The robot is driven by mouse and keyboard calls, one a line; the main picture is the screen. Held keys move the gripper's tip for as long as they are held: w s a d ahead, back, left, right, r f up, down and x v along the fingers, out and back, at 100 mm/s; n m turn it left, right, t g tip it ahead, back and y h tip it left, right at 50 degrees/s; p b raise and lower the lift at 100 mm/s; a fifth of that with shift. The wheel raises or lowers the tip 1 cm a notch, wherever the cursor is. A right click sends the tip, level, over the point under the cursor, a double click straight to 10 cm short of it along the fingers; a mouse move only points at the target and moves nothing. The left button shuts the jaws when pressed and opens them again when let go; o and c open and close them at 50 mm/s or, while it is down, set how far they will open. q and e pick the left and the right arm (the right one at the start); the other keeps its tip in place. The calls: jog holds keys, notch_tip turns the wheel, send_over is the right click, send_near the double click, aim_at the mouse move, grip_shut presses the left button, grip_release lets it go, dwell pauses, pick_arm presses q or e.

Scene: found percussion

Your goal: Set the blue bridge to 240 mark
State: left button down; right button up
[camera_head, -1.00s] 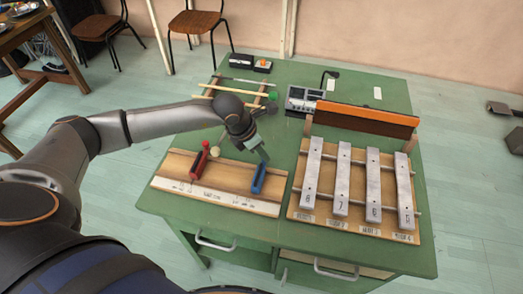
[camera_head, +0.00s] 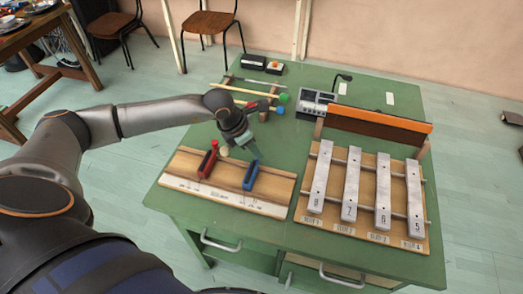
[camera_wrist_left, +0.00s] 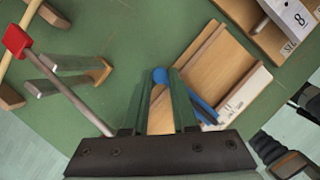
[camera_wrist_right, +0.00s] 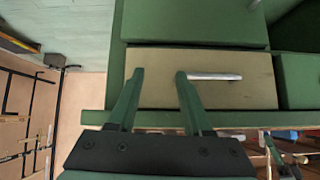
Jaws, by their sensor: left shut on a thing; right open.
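The blue bridge (camera_head: 251,176) stands on a wooden board (camera_head: 278,186) with a pale marked strip (camera_head: 225,198) along its front edge. The marks are too small to read, so I cannot tell which one it is at. My left gripper (camera_head: 254,151) is at the bridge's rear end. In the left wrist view its fingers (camera_wrist_left: 158,80) are shut around the bridge (camera_wrist_left: 205,111), with a blue knob between the tips. The red bridge (camera_head: 207,160) stands to the left on the same board. My right gripper (camera_wrist_right: 159,74) is open and empty, before the desk's drawers.
A rack of numbered metal bars (camera_head: 352,185) stands right of the board, with an orange-topped panel (camera_head: 378,122) behind. Mallets (camera_head: 245,92) lie on a rack at the back. A grey device (camera_head: 318,102) sits near the rear. Green tabletop (camera_head: 193,137) is clear to the left.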

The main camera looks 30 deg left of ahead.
pick_arm(q)
jog(key=c, duration=0.7)
grip_release()
jog(key=v, duration=1.2)
jog(key=shift+s+r+b, duration=0.15)
jog(key=shift+r+b, duration=0.1)
jog(key=shift+b, duration=0.05)
jog(key=shift+a, duration=0.1)
